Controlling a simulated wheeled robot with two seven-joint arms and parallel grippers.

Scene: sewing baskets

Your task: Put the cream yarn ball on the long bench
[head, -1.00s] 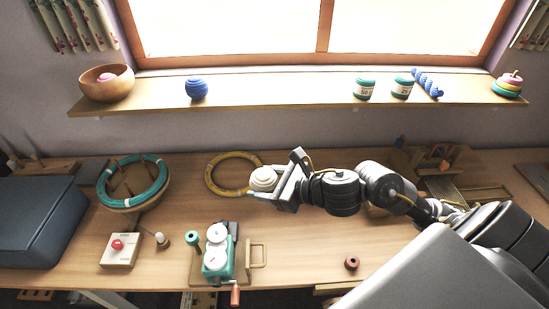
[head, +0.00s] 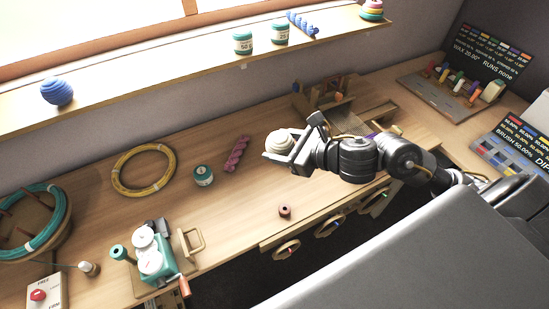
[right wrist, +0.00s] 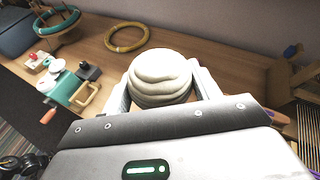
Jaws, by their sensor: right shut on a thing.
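The cream yarn ball (head: 280,142) is held in my right gripper (head: 279,153), above the wooden bench (head: 235,210). In the right wrist view the cream yarn ball (right wrist: 160,78) sits between the two fingers, which press on its sides. The gripper is shut on it. The bench is a long wooden top running under the window shelf. My left gripper is not in view.
A yellow ring (head: 143,170), a teal jar (head: 203,176), a purple yarn skein (head: 236,153), a brown spool (head: 284,211) and a teal winder (head: 153,255) stand on the bench. A wooden loom (head: 330,92) is behind my gripper. Bare wood lies around the spool.

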